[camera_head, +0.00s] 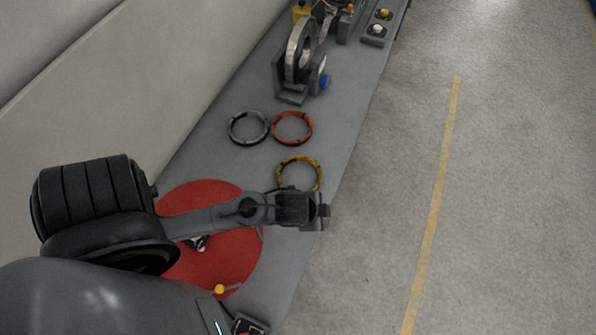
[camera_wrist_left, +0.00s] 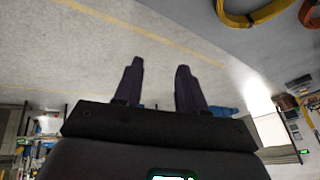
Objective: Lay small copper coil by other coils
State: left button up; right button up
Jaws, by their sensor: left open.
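Three coils lie flat and apart from the red disc on the grey bench: an orange copper-coloured coil (camera_head: 312,127), a grey coil (camera_head: 230,127) close on its left, and a yellow coil (camera_head: 320,176) below them. My left gripper (camera_head: 325,211) is just below the yellow coil, near the bench's right edge. In the left wrist view its two dark fingers (camera_wrist_left: 160,68) are apart with nothing between them. The yellow coil (camera_wrist_left: 250,20) and part of the orange coil (camera_wrist_left: 309,14) show at that view's top right. My right gripper is not in view.
A red round disc (camera_head: 240,268) lies on the bench (camera_head: 225,165) under my left arm. A machine with a metal wheel (camera_head: 292,60) stands further up. A wall bounds the left; open floor (camera_head: 500,200) with a yellow line lies right.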

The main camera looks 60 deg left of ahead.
pick_arm(q)
jog(key=s+a+r+n+g, duration=0.1)
jog(key=s+r+n, duration=0.1)
jog(key=s+n, duration=0.2)
jog(key=shift+s+r+g, duration=0.15)
jog(key=shift+s+g, duration=0.25)
jog(key=shift+s, duration=0.85)
jog(key=shift+r, duration=0.1)
notch_tip(320, 180, up, 16)
jog(key=p, duration=1.6)
jog(key=shift+r, duration=0.2)
